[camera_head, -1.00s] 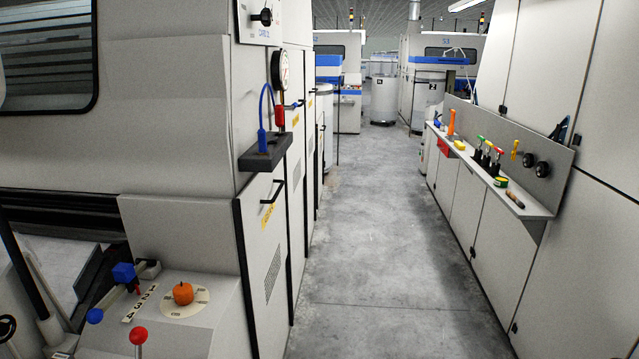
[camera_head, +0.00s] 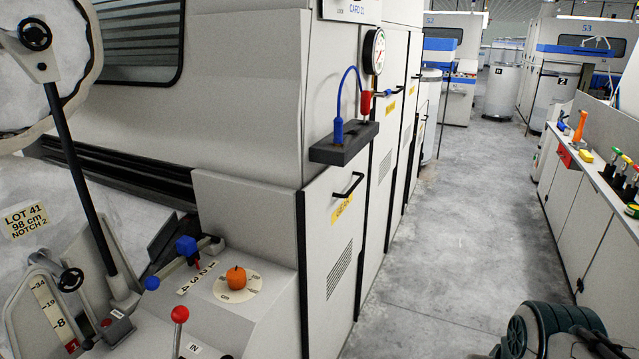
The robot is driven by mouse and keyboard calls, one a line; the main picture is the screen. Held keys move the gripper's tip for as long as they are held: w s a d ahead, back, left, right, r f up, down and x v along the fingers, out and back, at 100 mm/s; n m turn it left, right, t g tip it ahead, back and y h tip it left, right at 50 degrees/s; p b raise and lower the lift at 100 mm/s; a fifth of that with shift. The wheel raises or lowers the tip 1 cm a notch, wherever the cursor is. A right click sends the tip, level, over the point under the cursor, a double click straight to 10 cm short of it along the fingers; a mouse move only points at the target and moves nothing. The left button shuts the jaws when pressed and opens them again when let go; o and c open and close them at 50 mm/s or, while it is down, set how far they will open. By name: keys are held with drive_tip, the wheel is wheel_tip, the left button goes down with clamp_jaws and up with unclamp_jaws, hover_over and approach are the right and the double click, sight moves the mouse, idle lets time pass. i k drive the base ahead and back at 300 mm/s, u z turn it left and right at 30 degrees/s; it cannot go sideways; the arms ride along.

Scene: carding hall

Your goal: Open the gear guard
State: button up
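A light grey lower door panel (camera_head: 335,255) on the side of the card machine has a black bar handle (camera_head: 349,185) and a yellow label (camera_head: 342,208). It looks like the gear guard, but I cannot read the label. The panel sits flush and shut. Nothing touches its handle. A dark, ribbed part of my arm shows at the bottom right, apart from the panel across the aisle floor. My gripper's fingertips are not visible.
A console with an orange knob (camera_head: 237,279) and a red-ball lever (camera_head: 180,315) stands at left front. The aisle floor (camera_head: 440,250) is clear. A tool bench (camera_head: 585,195) lines the right.

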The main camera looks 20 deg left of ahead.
sight(335, 200)
drive_tip(key=u, duration=0.3)
drive_tip(key=i, duration=1.6)
